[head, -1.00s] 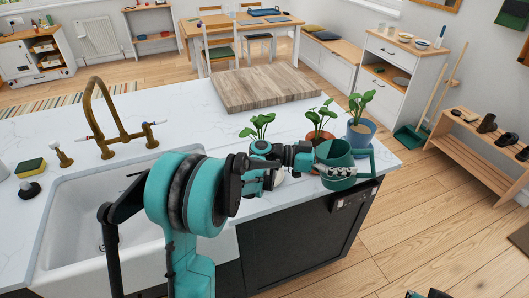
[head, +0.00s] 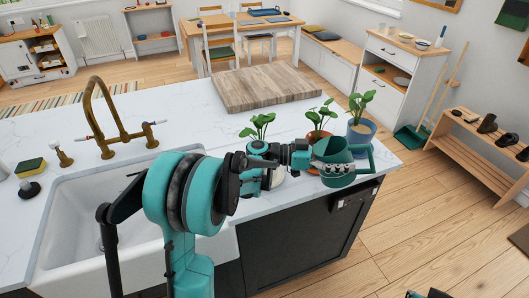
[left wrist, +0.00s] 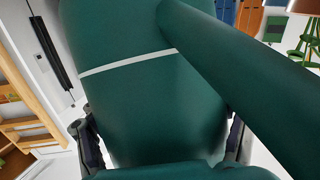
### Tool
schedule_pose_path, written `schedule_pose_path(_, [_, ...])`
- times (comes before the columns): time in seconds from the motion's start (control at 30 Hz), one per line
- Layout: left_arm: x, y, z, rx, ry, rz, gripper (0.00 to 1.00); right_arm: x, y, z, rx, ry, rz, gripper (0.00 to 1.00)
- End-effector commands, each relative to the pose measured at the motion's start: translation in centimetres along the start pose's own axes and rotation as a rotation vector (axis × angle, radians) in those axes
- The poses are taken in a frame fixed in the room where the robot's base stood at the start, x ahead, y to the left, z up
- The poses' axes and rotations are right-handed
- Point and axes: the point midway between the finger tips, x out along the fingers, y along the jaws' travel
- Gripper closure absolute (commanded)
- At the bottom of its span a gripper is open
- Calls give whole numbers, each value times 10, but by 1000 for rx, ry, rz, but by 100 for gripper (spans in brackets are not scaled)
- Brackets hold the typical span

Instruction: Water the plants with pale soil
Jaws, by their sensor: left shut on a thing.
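A dark green watering can (head: 336,178) is held in my left gripper (head: 312,160) at the counter's front right part. The can fills most of the left wrist view (left wrist: 150,100), with the gripper's fingers on both sides of it. Its open top and handle show in the head view; its spout is not clear. Three leafy plants stand close by: a left plant (head: 259,125) with its pot mostly hidden by my arm, a middle plant (head: 320,117) in a terracotta pot (head: 318,137), and a right plant (head: 360,104) in a blue pot (head: 361,131). Soil shades are too small to compare.
The white counter (head: 190,120) holds a wooden board (head: 265,87) behind the plants. A brass tap (head: 110,120) and white sink (head: 90,235) are at the left. The counter's right edge lies just beyond the can, with open floor (head: 440,210) past it.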

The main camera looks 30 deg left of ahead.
Motion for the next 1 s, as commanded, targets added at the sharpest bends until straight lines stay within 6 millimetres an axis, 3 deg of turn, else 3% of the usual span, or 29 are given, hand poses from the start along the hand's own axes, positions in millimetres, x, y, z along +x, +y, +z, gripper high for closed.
schedule_pose_path(1.0, [-5,1,-8,-15,38,5,75,1,0,1,0,0,0,100])
